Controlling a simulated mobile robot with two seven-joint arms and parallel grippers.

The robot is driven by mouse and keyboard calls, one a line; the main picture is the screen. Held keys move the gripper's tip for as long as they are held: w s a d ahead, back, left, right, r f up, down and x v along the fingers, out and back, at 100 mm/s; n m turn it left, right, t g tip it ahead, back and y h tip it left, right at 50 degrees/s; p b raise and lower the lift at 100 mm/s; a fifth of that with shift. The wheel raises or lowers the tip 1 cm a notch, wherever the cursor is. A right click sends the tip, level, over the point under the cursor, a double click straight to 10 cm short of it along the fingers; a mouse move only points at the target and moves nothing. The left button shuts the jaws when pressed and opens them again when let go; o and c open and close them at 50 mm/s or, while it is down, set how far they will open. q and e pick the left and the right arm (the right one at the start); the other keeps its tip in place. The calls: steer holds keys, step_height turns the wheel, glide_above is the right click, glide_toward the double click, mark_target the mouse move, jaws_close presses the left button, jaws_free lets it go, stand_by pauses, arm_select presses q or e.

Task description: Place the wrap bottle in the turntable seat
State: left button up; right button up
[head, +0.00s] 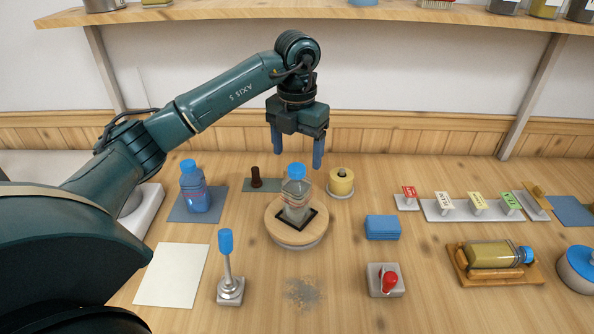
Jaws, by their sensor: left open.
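A clear bottle with a blue cap and a greyish-red band (295,196) stands in the dark square seat (309,225) of the round wooden turntable (284,234). I take it for the wrap bottle, though its label is too small to read. My left gripper (298,146) is open and empty, fingers pointing down, just above or behind the bottle's cap, apart from it. A second blue-capped bottle, blue and purple (193,188), stands on a blue-grey mat at the left. My right gripper is not in view.
A lever with a blue knob (226,242) and a red-knobbed switch (387,280) stand in front. A yellow roll (341,182) and a dark peg (256,178) are close behind the turntable. A yellow bottle (489,254) lies in a wooden cradle at right.

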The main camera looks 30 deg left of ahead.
arm_select(q)
step_height(320, 180, up, 5)
steer(key=shift+f, duration=0.2)
steer(key=shift+s+f, duration=0.1)
stand_by(0.4)
